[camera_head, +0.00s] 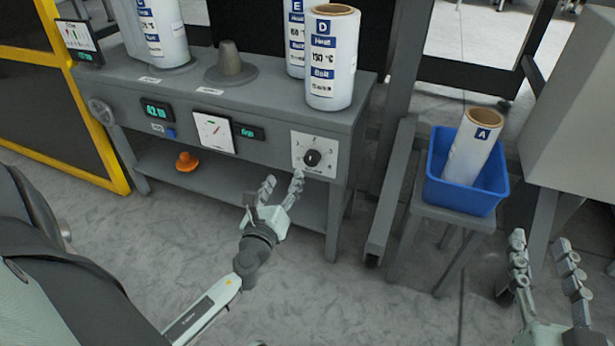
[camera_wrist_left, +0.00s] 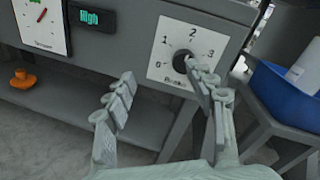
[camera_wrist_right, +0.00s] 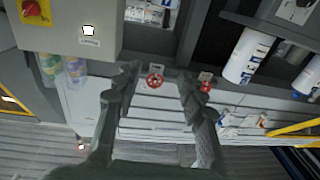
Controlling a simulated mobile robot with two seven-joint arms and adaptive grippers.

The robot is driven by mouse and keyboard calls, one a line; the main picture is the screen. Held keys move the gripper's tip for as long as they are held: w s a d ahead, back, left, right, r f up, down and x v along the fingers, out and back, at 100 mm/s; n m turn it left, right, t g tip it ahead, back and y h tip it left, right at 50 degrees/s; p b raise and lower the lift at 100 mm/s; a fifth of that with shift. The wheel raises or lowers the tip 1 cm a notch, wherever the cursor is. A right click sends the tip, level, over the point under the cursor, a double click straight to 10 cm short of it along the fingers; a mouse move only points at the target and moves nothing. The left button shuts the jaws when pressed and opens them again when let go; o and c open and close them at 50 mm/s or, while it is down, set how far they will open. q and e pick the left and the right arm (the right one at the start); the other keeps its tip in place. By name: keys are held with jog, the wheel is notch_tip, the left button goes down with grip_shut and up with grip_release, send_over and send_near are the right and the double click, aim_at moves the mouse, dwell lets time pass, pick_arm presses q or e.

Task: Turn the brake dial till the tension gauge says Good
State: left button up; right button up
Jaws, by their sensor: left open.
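The brake dial (camera_head: 312,157) is a black knob on a white plate on the machine's front; the left wrist view shows it (camera_wrist_left: 181,59) with a numbered scale. The tension gauge (camera_head: 213,132) is a white face with a red needle, also in the left wrist view (camera_wrist_left: 41,22). The small display (camera_wrist_left: 90,17) beside it reads High. My left gripper (camera_head: 283,183) is open just in front of and below the dial. In the left wrist view one finger overlaps the knob's right edge; I cannot tell whether it touches. My right gripper (camera_head: 541,247) is open and empty, far right.
White labelled rolls (camera_head: 330,75) and a grey cone (camera_head: 230,65) stand on the machine top. An orange object (camera_head: 187,161) sits on the lower shelf. A blue bin (camera_head: 460,196) holding roll A (camera_head: 470,148) stands on a stool to the right. A handwheel (camera_head: 101,112) is at left.

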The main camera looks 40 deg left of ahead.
aim_at(310, 162)
pick_arm(q)
jog(key=w+m, duration=0.2)
jog(key=w, duration=0.1)
jog(key=w+m+h, duration=0.1)
jog(key=w+m, duration=0.1)
jog(key=w, duration=0.1)
jog(key=w+f+m+t+h, duration=0.1)
jog(key=w+m, duration=0.2)
jog(key=shift+w+d, duration=0.15)
jog(key=shift+d, duration=0.15)
pick_arm(e)
jog(key=shift+t+y, duration=0.4)
jog(key=shift+t, duration=0.3)
jog(key=r, duration=0.2)
jog(key=s+r, duration=0.1)
jog(key=r, duration=0.1)
jog(key=shift+s+a, duration=0.1)
jog(key=shift+a, duration=0.05)
pick_arm(q)
jog(key=shift+c, duration=0.3)
